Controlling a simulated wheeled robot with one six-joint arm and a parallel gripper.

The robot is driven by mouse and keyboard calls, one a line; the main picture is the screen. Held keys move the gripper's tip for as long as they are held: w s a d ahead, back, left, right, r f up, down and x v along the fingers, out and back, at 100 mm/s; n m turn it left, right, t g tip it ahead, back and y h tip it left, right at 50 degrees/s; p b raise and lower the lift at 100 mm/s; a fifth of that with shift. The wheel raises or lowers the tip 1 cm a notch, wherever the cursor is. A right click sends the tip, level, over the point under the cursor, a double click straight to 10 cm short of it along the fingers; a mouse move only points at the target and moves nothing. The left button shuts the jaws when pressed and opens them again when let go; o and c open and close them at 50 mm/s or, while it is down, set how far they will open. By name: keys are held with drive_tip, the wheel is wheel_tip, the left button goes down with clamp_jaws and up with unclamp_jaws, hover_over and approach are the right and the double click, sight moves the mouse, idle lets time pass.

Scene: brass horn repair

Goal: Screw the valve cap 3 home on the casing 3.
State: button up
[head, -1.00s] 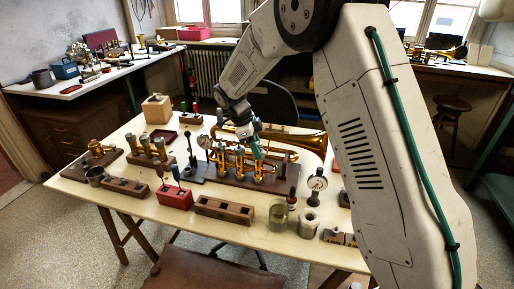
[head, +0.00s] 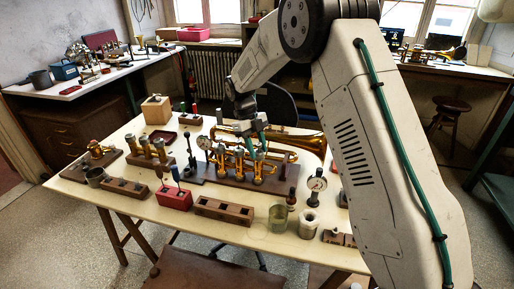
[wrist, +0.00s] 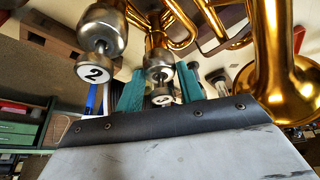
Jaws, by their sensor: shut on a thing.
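The brass horn (head: 290,140) lies on a dark wooden stand (head: 225,178) on the bench, with its valve casings upright in a row. My gripper (head: 254,146) is over the right end of this row, at casing 3 (head: 258,172). In the wrist view its two teal fingers (wrist: 161,88) close on the silver valve cap 3 (wrist: 159,72) from both sides. A white-faced button below the cap has a partly hidden number. The cap is in line with its casing; I cannot tell how far it is threaded. The neighbouring valve, its button marked 2 (wrist: 95,72), stands beside the fingers.
The horn's bell (wrist: 275,75) is close to the right of my gripper in the wrist view. A dial gauge (head: 316,184), a glass jar (head: 278,216) and a red block (head: 174,198) stand around the stand.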

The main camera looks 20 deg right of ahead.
drive_tip(key=o, duration=1.2)
drive_tip(key=shift+c, duration=0.2)
drive_tip(key=v, duration=0.6)
drive_tip(key=d+v, duration=0.1)
drive_tip(key=v, duration=0.1)
drive_tip(key=shift+s+a+r, duration=0.1)
drive_tip(key=shift+s+r, duration=0.1)
drive_tip(key=shift+r, duration=0.4)
drive_tip(key=shift+c, duration=0.4)
drive_tip(key=s, duration=0.1)
drive_tip(key=s+d+r+n+t, duration=0.1)
drive_tip(key=shift+s+d+r+y, duration=0.2)
drive_tip(key=shift+s+r+y, duration=0.1)
drive_tip(key=shift+y, duration=0.1)
drive_tip(key=f+n+t, duration=0.1)
drive_tip(key=n, duration=0.1)
drive_tip(key=s+f+n+t+y, duration=0.1)
drive_tip(key=n, duration=0.1)
drive_tip(key=shift+s+a+f+t, duration=0.15)
drive_tip(key=shift+s+f+t, duration=0.05)
drive_tip(key=shift+t, duration=0.2)
drive_tip(key=shift+w+f+n, duration=0.35)
drive_tip(key=shift+w+n, duration=0.1)
drive_tip(key=shift+n, duration=0.15)
drive_tip(key=shift+a+f, duration=0.1)
drive_tip(key=shift+f, duration=3.7)
